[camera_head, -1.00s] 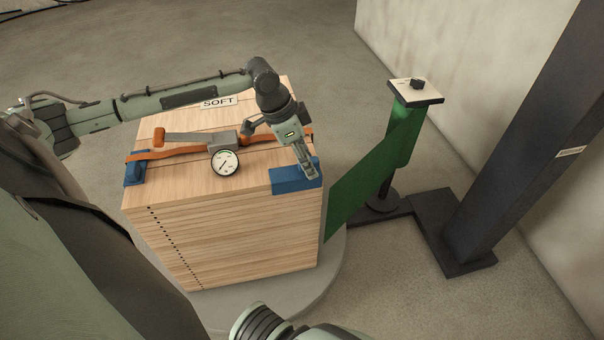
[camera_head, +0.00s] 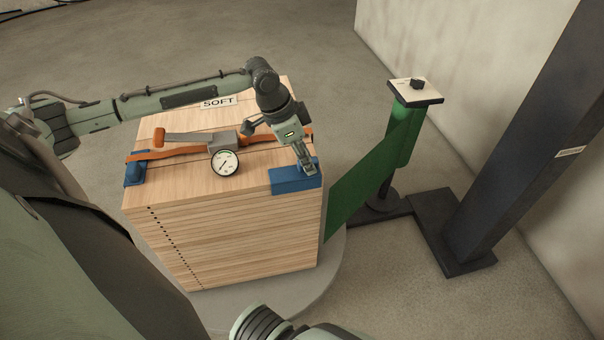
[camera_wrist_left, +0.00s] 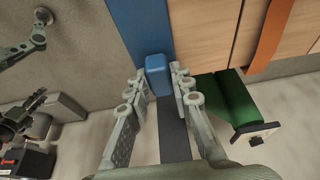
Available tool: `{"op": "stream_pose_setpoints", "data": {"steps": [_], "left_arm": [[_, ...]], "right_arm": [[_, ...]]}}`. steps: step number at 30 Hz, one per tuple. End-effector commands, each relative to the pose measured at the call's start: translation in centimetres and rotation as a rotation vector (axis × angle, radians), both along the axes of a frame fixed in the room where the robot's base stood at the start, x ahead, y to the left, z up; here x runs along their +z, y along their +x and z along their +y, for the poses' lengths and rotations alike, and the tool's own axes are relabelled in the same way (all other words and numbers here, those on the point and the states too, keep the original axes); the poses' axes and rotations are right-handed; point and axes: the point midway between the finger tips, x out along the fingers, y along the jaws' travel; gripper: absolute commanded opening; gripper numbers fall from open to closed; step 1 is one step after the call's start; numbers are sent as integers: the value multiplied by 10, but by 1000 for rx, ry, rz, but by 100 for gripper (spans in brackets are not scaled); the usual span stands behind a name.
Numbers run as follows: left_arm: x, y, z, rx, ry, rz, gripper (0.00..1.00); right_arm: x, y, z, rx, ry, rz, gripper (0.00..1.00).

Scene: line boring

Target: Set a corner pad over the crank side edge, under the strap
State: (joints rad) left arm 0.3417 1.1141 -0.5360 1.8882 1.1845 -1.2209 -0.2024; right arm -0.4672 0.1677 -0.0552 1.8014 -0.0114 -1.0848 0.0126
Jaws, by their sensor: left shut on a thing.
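The wooden block (camera_head: 225,240) stands upright with an orange strap (camera_head: 190,151) across its top. A blue corner pad (camera_head: 288,184) lies at the near right corner, on the near side of the strap and apart from it. It also shows in the left wrist view (camera_wrist_left: 127,22). My left gripper (camera_head: 309,172) is shut on this pad's raised blue grip (camera_wrist_left: 157,75). The strap also shows in the left wrist view (camera_wrist_left: 270,38), to the right of the pad. Another blue corner pad (camera_head: 134,174) sits on the left edge, at the strap's end. My right gripper is out of view.
A ratchet handle (camera_head: 185,138) and a round dial gauge (camera_head: 225,163) sit on the strap. A green sheet (camera_head: 362,187) and a pedestal with a small black knob (camera_head: 417,84) stand close on the right. A dark column (camera_head: 515,140) is farther right.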

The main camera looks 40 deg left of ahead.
Motion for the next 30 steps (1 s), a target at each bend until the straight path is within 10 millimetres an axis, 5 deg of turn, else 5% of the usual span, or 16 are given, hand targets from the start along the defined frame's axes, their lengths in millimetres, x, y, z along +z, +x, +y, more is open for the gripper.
{"op": "stream_pose_setpoints", "data": {"steps": [25,26,30], "left_arm": [[19,0,0,0,0,0,0],[19,0,0,0,0,0,20],[19,0,0,0,-1,-1,3]], "right_arm": [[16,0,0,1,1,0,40],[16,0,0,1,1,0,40],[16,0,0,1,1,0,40]]}}
